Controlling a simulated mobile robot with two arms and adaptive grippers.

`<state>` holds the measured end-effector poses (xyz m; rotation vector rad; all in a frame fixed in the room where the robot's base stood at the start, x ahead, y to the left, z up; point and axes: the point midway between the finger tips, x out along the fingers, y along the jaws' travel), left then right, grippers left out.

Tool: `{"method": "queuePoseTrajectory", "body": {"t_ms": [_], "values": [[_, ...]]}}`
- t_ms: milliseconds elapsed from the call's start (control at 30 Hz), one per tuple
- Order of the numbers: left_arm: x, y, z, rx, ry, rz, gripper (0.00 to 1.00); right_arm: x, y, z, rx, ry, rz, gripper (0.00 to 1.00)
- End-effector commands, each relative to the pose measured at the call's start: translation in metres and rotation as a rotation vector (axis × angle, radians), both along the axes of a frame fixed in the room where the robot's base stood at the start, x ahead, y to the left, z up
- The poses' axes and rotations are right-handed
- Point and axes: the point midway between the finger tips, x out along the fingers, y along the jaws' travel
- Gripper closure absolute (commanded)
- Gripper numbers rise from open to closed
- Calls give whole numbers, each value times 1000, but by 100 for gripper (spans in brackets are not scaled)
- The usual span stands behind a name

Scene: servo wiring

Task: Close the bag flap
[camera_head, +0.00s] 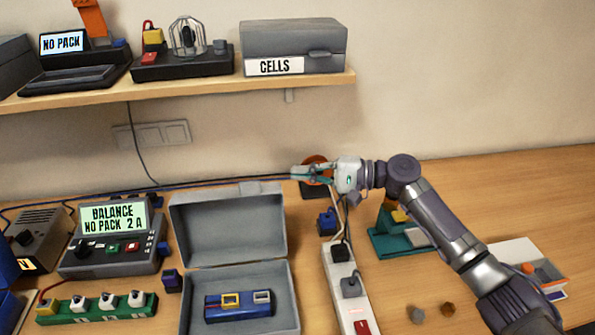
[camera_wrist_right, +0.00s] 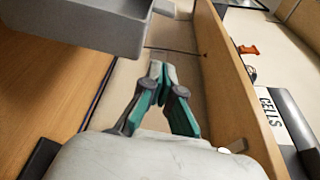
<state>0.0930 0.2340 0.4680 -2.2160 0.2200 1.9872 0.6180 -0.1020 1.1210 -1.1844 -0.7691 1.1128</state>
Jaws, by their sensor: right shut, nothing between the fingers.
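The grey bag (camera_head: 293,296) looks like a box and stands open on the table. Its flap (camera_head: 230,228) is raised at the back, leaning up toward the wall. A blue pack (camera_head: 239,305) with a yellow and a grey fitting lies inside it. My right gripper (camera_head: 296,172) is shut and empty, above and right of the flap's top right corner in the head view. In the wrist view the right gripper's fingertips (camera_wrist_right: 158,72) meet, and a grey edge, likely the flap (camera_wrist_right: 85,25), is at upper left, apart from them. My left gripper is not in view.
A power strip (camera_head: 345,290) stands right of the bag, with a blue block (camera_head: 326,222) behind it. The balance charger (camera_head: 112,240) is on the left. A shelf (camera_head: 200,86) holding the CELLS box (camera_head: 292,48) hangs above. Dark cables run along the wall.

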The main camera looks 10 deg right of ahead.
Motion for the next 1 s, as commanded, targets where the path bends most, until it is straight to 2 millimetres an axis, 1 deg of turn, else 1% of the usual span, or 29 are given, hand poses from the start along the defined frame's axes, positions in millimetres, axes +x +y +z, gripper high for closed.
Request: {"method": "queuePoseTrajectory", "body": {"t_ms": [33, 100, 167, 267, 367, 400, 433, 500, 600, 733, 900, 1000], "values": [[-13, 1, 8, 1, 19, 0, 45, 3, 11, 4, 2, 1, 3, 100], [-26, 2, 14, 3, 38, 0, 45, 8, 26, 4, 1, 1, 3, 100], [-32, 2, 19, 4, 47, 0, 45, 12, 38, 2, 1, 0, 2, 100], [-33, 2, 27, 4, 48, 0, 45, 19, 59, 1, 1, -1, 2, 100], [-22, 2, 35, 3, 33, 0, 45, 24, 78, -2, -1, 0, 1, 100], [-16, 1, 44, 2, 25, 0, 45, 14, 72, 2, -5, 0, 0, 100], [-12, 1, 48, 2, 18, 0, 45, 9, 72, 3, -5, 0, 0, 100], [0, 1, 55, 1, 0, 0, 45, 0, 72, 4, -4, -1, 1, 100], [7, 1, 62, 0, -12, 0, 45, -9, 72, 5, -4, -1, 0, 100], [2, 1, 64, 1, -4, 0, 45, -15, 72, 4, -2, -1, 1, 100], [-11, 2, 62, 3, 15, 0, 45, -16, 72, 3, -2, -2, 0, 100], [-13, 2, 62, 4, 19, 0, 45, -16, 72, 3, -2, -2, 0, 100]]}}
